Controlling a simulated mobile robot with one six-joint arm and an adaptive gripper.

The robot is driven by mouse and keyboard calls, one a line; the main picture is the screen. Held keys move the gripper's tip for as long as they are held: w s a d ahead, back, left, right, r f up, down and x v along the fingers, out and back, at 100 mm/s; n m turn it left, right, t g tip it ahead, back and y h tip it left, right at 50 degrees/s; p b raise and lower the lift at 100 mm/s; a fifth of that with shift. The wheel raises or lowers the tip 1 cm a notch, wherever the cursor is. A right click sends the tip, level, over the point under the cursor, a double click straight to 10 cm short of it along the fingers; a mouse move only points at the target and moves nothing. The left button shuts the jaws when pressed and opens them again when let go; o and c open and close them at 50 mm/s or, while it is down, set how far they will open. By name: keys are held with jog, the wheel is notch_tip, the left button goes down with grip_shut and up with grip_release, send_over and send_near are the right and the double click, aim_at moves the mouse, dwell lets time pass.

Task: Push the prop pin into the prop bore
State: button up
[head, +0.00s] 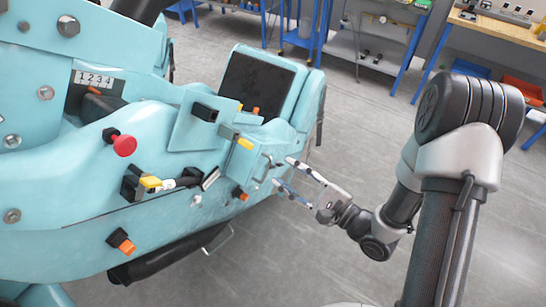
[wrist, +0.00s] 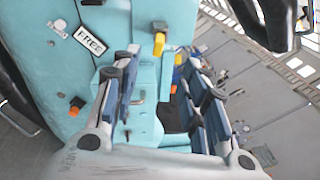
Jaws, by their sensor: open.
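The teal coaster train (head: 60,160) fills the left of the head view and carries several knobs, levers and small fittings. I cannot tell for sure which is the prop pin or where the prop bore is. A small orange knob (head: 240,193) and a bent metal handle (head: 266,167) sit on the side nearest my gripper. My gripper (head: 284,172) is open, fingers pointing left at the train, with nothing seen between them. In the wrist view my gripper (wrist: 157,53) spreads in front of the teal body, with a yellow fitting (wrist: 159,44) beyond the fingertips.
A red knob (head: 124,145), a yellow-handled lever (head: 150,182) and a lower orange knob (head: 127,246) stick out from the train. A FREE label (wrist: 90,39) shows in the wrist view. Workbenches (head: 500,25) stand at the back. The grey floor (head: 290,255) beside the train is clear.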

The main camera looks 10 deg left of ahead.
aim_at(250, 147)
jog(key=b+x, duration=0.1)
jog(key=x, duration=1.6)
jog(key=shift+b, duration=0.4)
jog(key=shift+d, duration=0.1)
grip_shut()
